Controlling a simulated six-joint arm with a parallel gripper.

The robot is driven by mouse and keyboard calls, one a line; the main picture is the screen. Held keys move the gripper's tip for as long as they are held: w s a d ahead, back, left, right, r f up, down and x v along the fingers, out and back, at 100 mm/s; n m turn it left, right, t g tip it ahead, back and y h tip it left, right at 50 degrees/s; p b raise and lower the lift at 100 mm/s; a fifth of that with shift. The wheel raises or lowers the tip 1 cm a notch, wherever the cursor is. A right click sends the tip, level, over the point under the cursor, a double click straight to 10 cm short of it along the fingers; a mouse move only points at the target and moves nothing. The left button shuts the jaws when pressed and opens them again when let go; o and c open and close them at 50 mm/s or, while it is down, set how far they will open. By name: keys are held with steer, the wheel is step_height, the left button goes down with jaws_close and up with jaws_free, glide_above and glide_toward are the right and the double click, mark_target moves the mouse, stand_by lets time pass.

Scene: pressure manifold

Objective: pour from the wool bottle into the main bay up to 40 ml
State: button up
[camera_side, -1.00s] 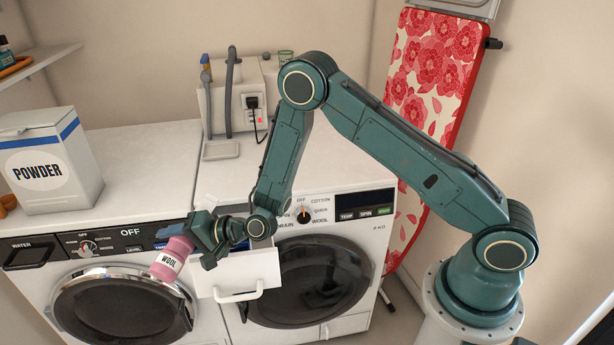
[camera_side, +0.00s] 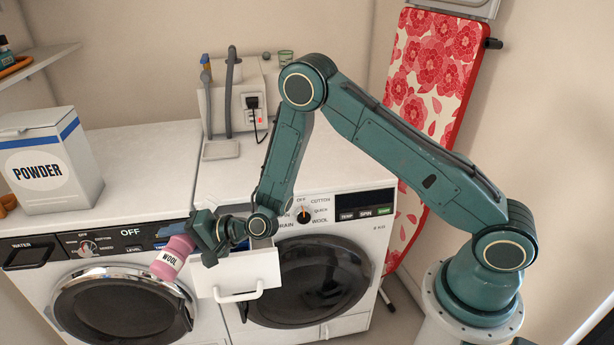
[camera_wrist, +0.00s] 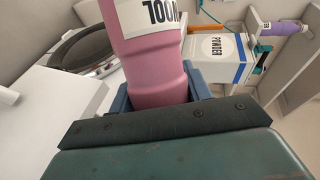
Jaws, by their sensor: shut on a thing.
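The pink wool bottle (camera_side: 175,252) is in my gripper (camera_side: 205,238) in the side view, tilted, in front of the left machine's panel. In the wrist view the bottle (camera_wrist: 152,60) fills the middle, between the blue jaws. My gripper is shut on it. The white detergent drawer (camera_side: 238,272) of the right machine stands pulled out, just right of and below my gripper. The drawer's inside, with the main bay and any liquid level, is hidden from the side view by the drawer front and my gripper. No flow of liquid can be seen.
A powder box (camera_side: 50,165) stands on the left machine's top. The left machine's round door (camera_side: 122,305) and the right machine's door (camera_side: 322,280) are shut. Hoses and a plug stand at the back wall. An ironing board (camera_side: 432,75) leans at the right.

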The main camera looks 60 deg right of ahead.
steer(key=shift+s+a+r+n+h, duration=0.1)
steer(key=shift+a+r+n+h, duration=0.1)
steer(key=shift+a+n+h, duration=0.35)
steer(key=shift+d+f+n, duration=0.35)
steer(key=shift+f+n, duration=0.1)
steer(key=shift+n, duration=0.1)
steer(key=shift+f+h, duration=0.1)
steer(key=shift+h, duration=0.15)
steer(key=shift+d+n, duration=0.1)
steer(key=shift+n, duration=0.2)
steer(key=shift+w+d+r+n+h, duration=0.2)
steer(key=shift+d+r+n+h, duration=0.25)
steer(key=shift+r+n+h, duration=0.4)
steer(key=shift+d+r+n+t+h, duration=0.15)
steer(key=shift+r+n+t+h, duration=0.2)
steer(key=shift+r+n, duration=0.55)
steer(key=shift+a+r+n+h, duration=0.25)
steer(key=shift+r+n+h, duration=0.05)
steer(key=shift+n, duration=0.05)
steer(key=shift+s+a+r+n+h, duration=0.1)
steer(key=shift+a+r+n+h, duration=0.15)
steer(key=shift+r+n+h, duration=0.5)
steer(key=shift+s+a+n+t+h, duration=0.1)
steer(key=shift+a+n+t+h, duration=0.2)
steer(key=shift+n+t+h, duration=0.6)
